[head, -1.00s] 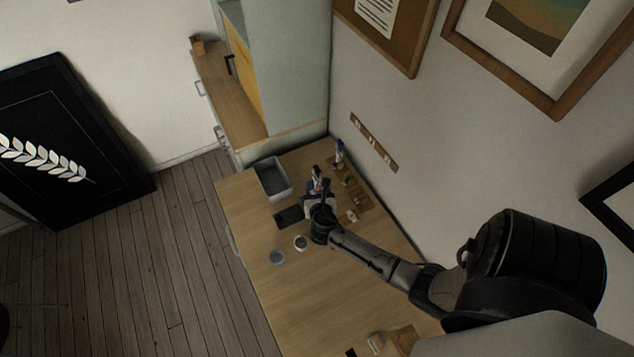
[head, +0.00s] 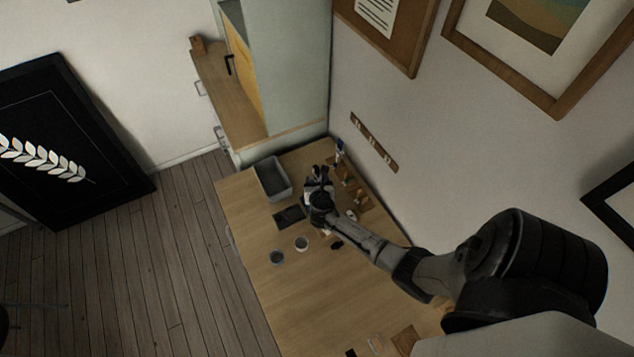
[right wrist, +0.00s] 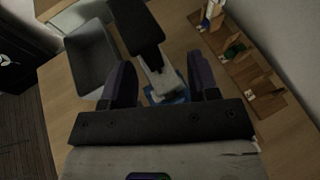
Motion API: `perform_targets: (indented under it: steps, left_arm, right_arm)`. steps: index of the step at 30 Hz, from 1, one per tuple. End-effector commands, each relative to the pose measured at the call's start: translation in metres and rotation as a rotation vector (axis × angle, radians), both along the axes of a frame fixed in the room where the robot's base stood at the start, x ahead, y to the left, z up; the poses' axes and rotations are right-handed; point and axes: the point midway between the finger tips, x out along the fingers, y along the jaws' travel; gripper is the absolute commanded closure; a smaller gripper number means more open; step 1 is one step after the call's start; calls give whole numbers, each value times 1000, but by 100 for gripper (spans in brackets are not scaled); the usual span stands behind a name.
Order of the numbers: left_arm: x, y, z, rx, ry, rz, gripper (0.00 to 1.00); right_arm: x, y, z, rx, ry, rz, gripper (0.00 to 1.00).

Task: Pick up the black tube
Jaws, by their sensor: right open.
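My right gripper (head: 319,176) is over the back part of the table, near a wooden rack. In the right wrist view its two dark fingers (right wrist: 162,82) are apart. Between and beyond them is a piece with a long black top (right wrist: 135,25), a pale body (right wrist: 160,75) and some blue at its lower end. I cannot tell whether it is the black tube or whether the fingers touch it. A small black item (head: 336,245) lies on the table beside my right forearm; its shape is too small to tell. My left gripper is not in view.
A grey bin (head: 272,180) stands at the table's back left; it also shows in the wrist view (right wrist: 92,62). A wooden rack (right wrist: 262,78) with small items stands right.

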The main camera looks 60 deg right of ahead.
Motion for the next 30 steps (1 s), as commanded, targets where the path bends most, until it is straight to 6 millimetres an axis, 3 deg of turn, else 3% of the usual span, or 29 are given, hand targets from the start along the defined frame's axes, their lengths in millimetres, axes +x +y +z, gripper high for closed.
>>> perform_targets:
  steps: [2,19,30]
  left_arm:
    - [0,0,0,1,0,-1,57]
    - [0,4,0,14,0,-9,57]
    - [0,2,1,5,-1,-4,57]
  right_arm:
    - [0,0,0,0,0,0,46]
    - [0,1,0,1,1,0,100]
    - [0,0,3,0,0,0,100]
